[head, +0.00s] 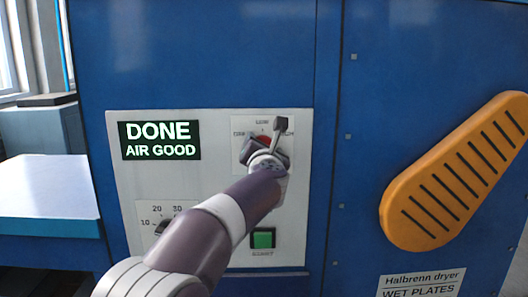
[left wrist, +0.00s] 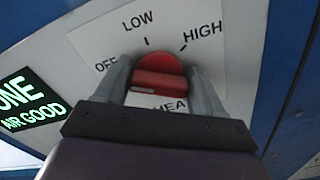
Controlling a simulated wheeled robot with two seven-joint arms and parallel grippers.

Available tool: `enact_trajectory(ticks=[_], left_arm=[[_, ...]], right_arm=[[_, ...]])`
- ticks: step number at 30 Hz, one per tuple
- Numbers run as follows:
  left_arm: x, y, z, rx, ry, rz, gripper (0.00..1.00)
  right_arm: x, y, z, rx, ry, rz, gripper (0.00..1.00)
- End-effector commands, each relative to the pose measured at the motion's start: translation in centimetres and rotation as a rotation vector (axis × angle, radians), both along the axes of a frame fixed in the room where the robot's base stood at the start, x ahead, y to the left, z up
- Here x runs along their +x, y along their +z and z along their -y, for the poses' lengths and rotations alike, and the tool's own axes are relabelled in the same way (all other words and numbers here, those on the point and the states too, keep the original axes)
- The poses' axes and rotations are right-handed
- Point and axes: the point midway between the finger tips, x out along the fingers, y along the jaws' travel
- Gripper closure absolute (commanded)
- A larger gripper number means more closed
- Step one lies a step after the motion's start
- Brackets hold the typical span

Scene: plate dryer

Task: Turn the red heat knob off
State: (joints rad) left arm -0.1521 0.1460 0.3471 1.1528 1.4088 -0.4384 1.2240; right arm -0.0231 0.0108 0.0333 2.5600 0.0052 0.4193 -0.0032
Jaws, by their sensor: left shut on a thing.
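The red heat knob (left wrist: 160,68) sits on the pale control panel between the fingers of my left gripper (left wrist: 160,80), which is shut on its raised grip bar. OFF is printed to its left, LOW above it and HIGH to its upper right. A pale mark shows on the bar's lower left edge; I cannot tell which label the knob points to. In the head view the knob (head: 264,139) is mostly hidden behind my left gripper (head: 266,147). My right gripper is not in view.
The panel (head: 120,200) also carries a screen (head: 160,140) reading DONE AIR GOOD, a numbered dial (head: 160,226) partly behind my arm, and a green button (head: 263,238) below the knob. An orange slotted lever (head: 450,175) stands out at right. A pale shelf (head: 45,190) is at left.

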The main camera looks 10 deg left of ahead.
Motion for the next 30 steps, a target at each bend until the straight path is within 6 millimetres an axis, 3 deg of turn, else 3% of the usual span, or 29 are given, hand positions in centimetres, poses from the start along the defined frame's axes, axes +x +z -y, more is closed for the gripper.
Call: enact_trajectory(ticks=[15, 16, 18, 26, 30], left_arm=[[0.0, -0.1, 0.0, -0.019, 0.000, 0.004, 0.62], [0.0, -0.1, 0.0, -0.019, 0.000, 0.004, 0.25], [0.0, -0.1, 0.0, -0.018, 0.000, 0.004, 0.11], [-0.1, 0.0, 0.0, -0.016, 0.000, 0.005, 0.11], [-1.3, -0.1, 0.5, -0.017, -0.002, 0.006, 0.11]], right_arm=[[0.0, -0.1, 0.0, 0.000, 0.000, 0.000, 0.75], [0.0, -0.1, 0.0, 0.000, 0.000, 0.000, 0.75], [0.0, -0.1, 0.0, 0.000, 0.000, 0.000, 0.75], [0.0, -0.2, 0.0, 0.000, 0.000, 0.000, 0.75], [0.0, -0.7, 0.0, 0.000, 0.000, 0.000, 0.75]])
